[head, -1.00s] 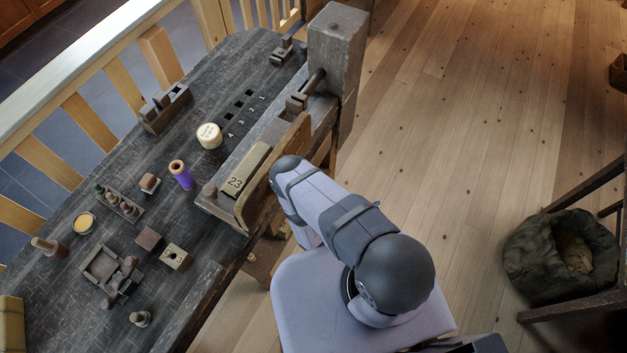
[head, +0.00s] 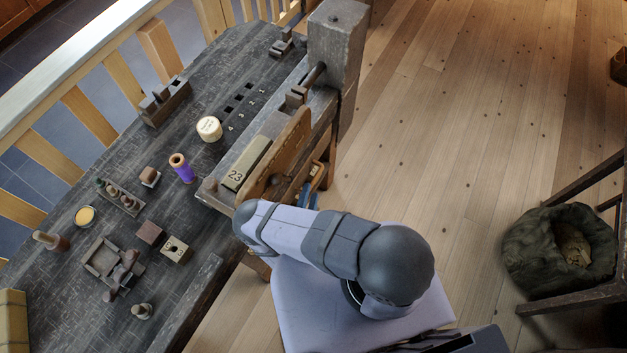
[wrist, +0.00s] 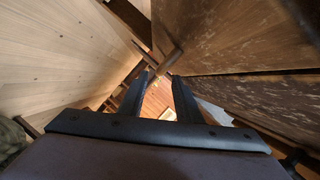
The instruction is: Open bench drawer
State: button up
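In the head view, the dark wooden workbench (head: 75,290) runs from lower left to upper middle. I cannot make out a drawer front there for certain. My arm reaches to the bench's right edge, and my gripper is hidden below it in that view. In the wrist view, my gripper (wrist: 164,82) points away with its two dark fingers apart and a gap between them. A worn brown wooden panel (wrist: 235,40) lies beyond and right of the fingers. A short wooden peg or knob (wrist: 171,59) shows just past the fingertips; I cannot tell whether they touch it.
On the bench stand a purple spool (head: 183,168), a cream round tub (head: 209,129), a block marked 23 (head: 247,163) and several small wooden pieces. A wooden vise (head: 337,45) sits at the far end.

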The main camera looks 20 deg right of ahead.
aim_at(314, 180)
jog(key=shift+b+x, duration=0.9)
jog(key=shift+x, duration=2.45)
jog(key=shift+c, duration=0.3)
grip_shut()
